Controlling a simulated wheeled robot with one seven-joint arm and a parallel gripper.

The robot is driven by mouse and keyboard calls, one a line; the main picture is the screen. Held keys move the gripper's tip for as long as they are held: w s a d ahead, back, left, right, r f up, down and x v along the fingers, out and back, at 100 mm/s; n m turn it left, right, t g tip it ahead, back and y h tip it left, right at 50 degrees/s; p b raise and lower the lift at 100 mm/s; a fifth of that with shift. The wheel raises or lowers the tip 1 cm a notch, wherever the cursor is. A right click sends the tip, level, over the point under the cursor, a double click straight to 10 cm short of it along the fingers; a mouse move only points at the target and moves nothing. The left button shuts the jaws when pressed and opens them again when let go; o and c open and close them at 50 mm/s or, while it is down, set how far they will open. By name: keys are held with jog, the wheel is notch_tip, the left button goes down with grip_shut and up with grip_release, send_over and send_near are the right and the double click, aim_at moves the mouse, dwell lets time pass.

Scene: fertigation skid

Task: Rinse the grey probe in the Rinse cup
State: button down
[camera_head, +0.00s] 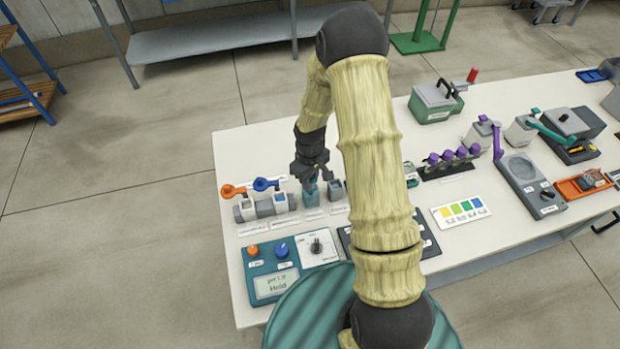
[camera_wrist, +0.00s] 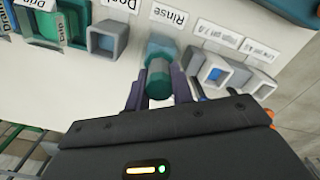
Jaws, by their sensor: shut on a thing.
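My gripper (camera_wrist: 156,88) is shut on a short teal cylinder with a grey end (camera_wrist: 158,68), seemingly the grey probe. In the head view my gripper (camera_head: 310,178) is low over the row of cups, above the labelled Rinse spot. The Rinse cup (camera_wrist: 162,44) is mostly hidden behind the held piece in the wrist view, beside the "Rinse" label. The held piece lines up with it, but I cannot tell how deep it is inside. A square grey cup (camera_wrist: 107,38) by the Dock label stands to the left, with a dark inside.
Two more cups (camera_wrist: 216,75) stand right of Rinse in the wrist view. In the head view, orange (camera_head: 231,191) and blue (camera_head: 264,184) ringed handles stand near them. A teal meter (camera_head: 271,273) reading "Held" sits in front. A purple-topped rack (camera_head: 452,160) stands to the right.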

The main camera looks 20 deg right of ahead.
jog(key=shift+r+p, duration=0.65)
jog(key=shift+r, duration=0.2)
jog(key=shift+w+f, duration=0.1)
jog(key=shift+f+b, duration=0.6)
jog(key=shift+f, duration=0.2)
jog(key=shift+r, duration=0.2)
jog(key=shift+r+p, duration=0.65)
jog(key=shift+r, duration=0.05)
